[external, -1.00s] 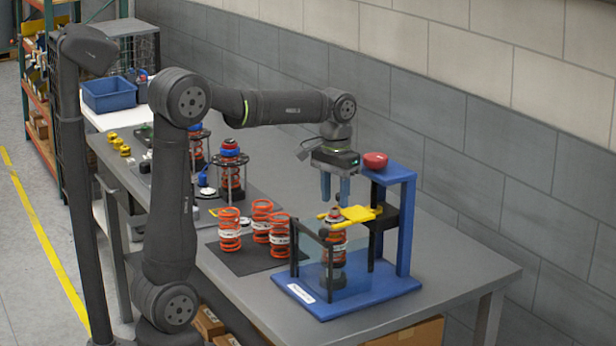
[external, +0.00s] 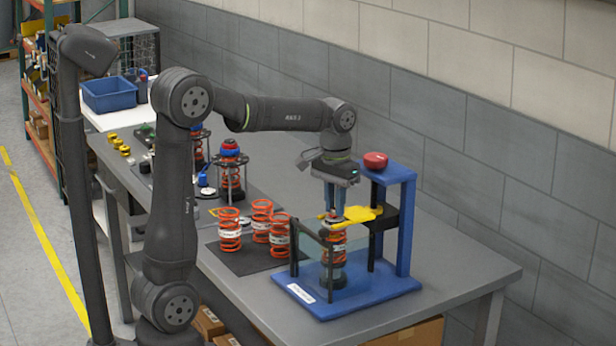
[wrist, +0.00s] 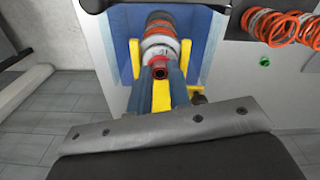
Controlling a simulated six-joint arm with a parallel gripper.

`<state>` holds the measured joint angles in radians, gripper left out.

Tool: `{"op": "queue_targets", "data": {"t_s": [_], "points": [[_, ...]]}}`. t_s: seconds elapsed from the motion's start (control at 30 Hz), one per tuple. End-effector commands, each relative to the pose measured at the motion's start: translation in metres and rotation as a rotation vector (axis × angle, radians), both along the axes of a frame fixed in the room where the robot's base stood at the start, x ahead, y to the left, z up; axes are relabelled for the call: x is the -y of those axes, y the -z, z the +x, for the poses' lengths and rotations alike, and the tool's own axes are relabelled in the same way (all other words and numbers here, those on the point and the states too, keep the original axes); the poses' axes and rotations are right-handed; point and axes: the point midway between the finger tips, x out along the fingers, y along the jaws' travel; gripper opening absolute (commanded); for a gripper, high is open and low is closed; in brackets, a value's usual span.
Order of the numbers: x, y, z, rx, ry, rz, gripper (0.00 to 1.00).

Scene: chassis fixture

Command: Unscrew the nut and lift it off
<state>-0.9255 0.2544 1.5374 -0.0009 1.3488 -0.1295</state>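The orange spring strut (external: 333,262) stands upright in the blue fixture (external: 408,235), behind a clear guard. Yellow jaws (external: 352,215) lie around its top. My gripper (external: 336,212) points straight down over the strut top, its blue fingers close together. In the wrist view, my gripper's fingers (wrist: 160,80) lie on both sides of a small red-rimmed piece with a dark centre, which looks like the nut (wrist: 159,71). The fingers appear shut on it. The strut's white and orange top (wrist: 159,35) shows beyond. The nut is hidden by the fingers in the external view.
Several loose orange springs (external: 262,222) stand on a dark mat left of the fixture. A red button (external: 375,160) sits on the fixture's top. Another strut assembly (external: 230,170) and a blue bin (external: 109,95) are farther back. The table's front right is clear.

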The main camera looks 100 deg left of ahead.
Motion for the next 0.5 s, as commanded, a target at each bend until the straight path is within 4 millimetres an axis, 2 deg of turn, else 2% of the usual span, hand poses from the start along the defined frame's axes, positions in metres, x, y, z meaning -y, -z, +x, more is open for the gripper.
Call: {"op": "queue_targets", "data": {"t_s": [0.27, 0.5], "points": [[0.0002, 0.0003, -0.0002, 0.000, -0.024, -0.001, 0.00], [0.0002, -0.0004, -0.0004, -0.002, -0.269, -0.002, 0.00]]}}
